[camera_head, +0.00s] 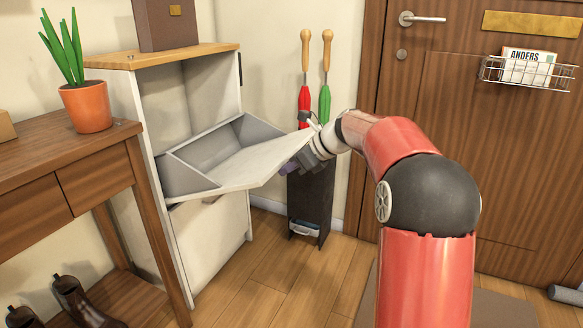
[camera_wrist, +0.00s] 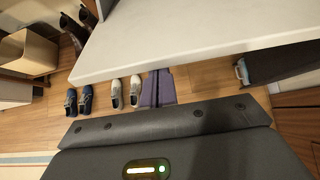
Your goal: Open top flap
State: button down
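The white cabinet (camera_head: 215,240) stands at the left with a wooden top. Its top flap (camera_head: 262,162) is tilted far out and down, showing the grey inside of the compartment. In the wrist view the flap (camera_wrist: 200,38) is a pale panel across the top. My gripper (camera_head: 289,167) is at the flap's outer right edge, with its purple fingers partly hidden by it. In the wrist view the fingers (camera_wrist: 159,87) lie side by side, shut, and their tips pass out of sight beneath the flap's edge. I cannot tell whether they touch it. Nothing shows between them.
A lower white front (camera_head: 212,245) sits below the flap. A dark umbrella stand (camera_head: 310,205) with red and green umbrellas is close behind my gripper. A wooden table (camera_head: 75,165) with a potted plant (camera_head: 86,106) is at the left. Shoes (camera_wrist: 116,93) lie on the floor.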

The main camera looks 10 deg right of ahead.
jog(key=a+r+p, duration=0.1)
jog(key=r+p, duration=0.1)
jog(key=w+r+p, duration=0.1)
jog(key=r+p, duration=0.1)
jog(key=w+a+r+p, duration=0.1)
jog(key=r+p, duration=0.1)
jog(key=p, duration=0.1)
jog(key=shift+a+r, duration=0.35)
jog(key=shift+r, duration=0.05)
jog(key=shift+f, duration=0.25)
